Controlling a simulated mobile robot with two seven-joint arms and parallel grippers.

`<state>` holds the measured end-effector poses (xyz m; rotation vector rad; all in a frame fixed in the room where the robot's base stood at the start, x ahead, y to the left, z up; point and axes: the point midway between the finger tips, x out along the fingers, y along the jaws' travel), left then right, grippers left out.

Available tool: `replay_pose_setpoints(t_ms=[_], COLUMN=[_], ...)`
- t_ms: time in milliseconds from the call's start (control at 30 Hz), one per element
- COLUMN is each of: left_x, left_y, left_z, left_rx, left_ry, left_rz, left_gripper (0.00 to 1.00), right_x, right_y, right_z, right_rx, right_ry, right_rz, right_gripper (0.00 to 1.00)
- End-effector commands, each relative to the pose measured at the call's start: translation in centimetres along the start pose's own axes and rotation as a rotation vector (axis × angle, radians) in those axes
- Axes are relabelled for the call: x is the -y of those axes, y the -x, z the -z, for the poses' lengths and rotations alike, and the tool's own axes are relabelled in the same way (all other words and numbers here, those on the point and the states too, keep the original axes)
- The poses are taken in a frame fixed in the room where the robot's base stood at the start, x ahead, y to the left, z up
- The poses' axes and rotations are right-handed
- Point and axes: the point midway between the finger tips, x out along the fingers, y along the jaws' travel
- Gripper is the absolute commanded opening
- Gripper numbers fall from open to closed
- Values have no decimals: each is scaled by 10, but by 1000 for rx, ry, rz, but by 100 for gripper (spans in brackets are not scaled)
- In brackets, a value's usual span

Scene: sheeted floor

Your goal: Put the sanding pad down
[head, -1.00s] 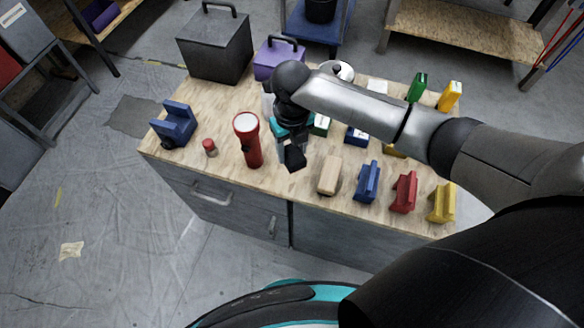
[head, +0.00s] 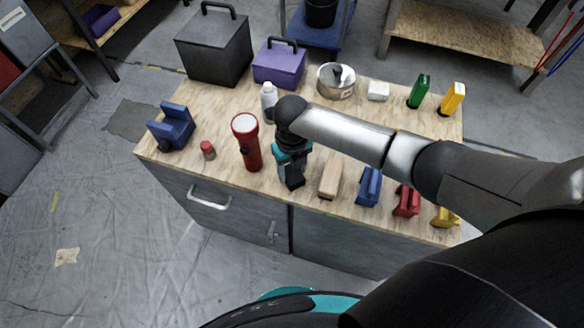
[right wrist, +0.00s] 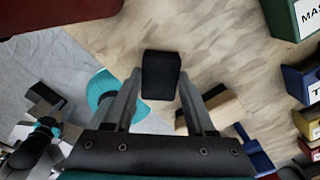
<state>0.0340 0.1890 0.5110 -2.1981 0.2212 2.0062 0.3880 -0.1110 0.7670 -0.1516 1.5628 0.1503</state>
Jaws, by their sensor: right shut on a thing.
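The sanding pad appears to be the small black block (right wrist: 160,75) between my right fingertips in the right wrist view. My right gripper (right wrist: 158,92) is shut on it. In the head view my right gripper (head: 291,172) points down over the front part of the workbench (head: 225,170), between the red torch and a pale wooden block. The dark pad (head: 292,183) shows at its tip. I cannot tell whether the pad touches the bench top. What seems to be my left gripper (right wrist: 38,105) shows small at the lower left of the wrist view; its jaws are unclear.
The wooden block (head: 329,180) and a blue holder (head: 369,187) are close right. A white bottle (head: 268,103) stands behind.

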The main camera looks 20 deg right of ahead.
Motion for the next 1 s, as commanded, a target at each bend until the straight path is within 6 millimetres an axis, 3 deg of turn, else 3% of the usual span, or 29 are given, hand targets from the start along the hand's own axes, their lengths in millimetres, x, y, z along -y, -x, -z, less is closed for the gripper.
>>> replay_pose_setpoints(t_ms=[33,300,633,767,1000], left_x=[0,0,0,0,0], left_y=[-2,-1,3,10,25], left_z=[0,0,0,1,2], left_rx=[0,0,0,-1,-1], left_ry=[0,0,0,0,1], left_rz=[0,0,0,0,0], left_gripper=[50,50,50,50,50], right_x=[0,0,0,1,1], right_y=[-2,-1,4,25,79], right_z=[0,0,0,-1,-1], right_rx=[0,-1,0,2,3], right_ry=[0,0,0,0,1], right_rz=[0,0,0,0,1], right_gripper=[56,85,85,85,85])
